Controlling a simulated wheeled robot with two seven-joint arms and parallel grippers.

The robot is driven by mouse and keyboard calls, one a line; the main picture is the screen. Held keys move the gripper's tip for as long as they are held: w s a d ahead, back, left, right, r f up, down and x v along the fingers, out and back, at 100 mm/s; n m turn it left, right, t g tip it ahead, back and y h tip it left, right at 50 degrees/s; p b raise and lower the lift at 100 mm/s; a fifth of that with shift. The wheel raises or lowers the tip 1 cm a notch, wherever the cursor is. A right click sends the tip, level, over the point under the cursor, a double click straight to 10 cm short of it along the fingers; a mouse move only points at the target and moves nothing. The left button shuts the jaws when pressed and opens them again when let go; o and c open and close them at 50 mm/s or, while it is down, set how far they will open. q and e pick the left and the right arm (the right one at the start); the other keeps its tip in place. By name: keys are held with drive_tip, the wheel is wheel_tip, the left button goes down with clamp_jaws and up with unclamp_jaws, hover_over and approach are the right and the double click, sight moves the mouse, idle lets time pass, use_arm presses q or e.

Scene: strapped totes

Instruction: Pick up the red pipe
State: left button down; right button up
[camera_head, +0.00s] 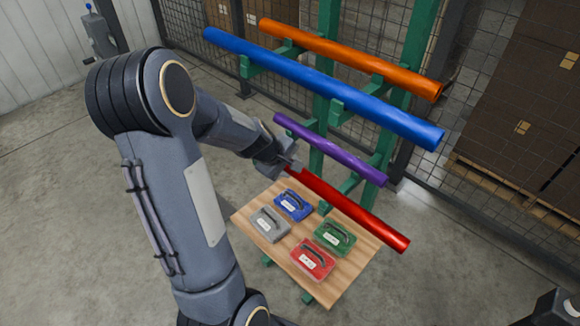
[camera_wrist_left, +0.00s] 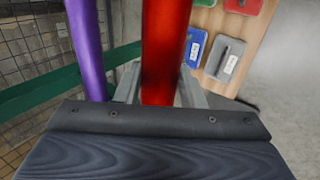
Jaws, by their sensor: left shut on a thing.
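The red pipe (camera_head: 350,209) is a long shiny tube that slants from the middle of the head view down to the right, above a wooden table. My left gripper (camera_head: 287,166) is shut on the pipe near its far left end. In the left wrist view the red pipe (camera_wrist_left: 166,50) runs between the two fingers of my left gripper (camera_wrist_left: 160,88). The gripper and arm hide the pipe's left end. Whether the pipe touches its rack arm I cannot tell.
A purple pipe (camera_head: 330,149), a blue pipe (camera_head: 320,86) and an orange pipe (camera_head: 350,58) lie on the green rack (camera_head: 412,50). The wooden table (camera_head: 328,292) below holds several cases with handles. A mesh fence and stacked boxes (camera_head: 520,100) stand behind.

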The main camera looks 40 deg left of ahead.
use_arm(q)
wheel_tip(320, 180, up, 3)
drive_tip(key=shift+r+p, duration=0.1)
drive_tip(key=shift+p, duration=0.7)
drive_tip(key=s+d+r+p, duration=0.8)
drive_tip(key=d+r+p, duration=0.1)
drive_tip(key=d+p, duration=0.2)
drive_tip(key=shift+s+p, duration=0.15)
drive_tip(key=shift+p, duration=0.4)
drive_tip(key=shift+d, duration=0.1)
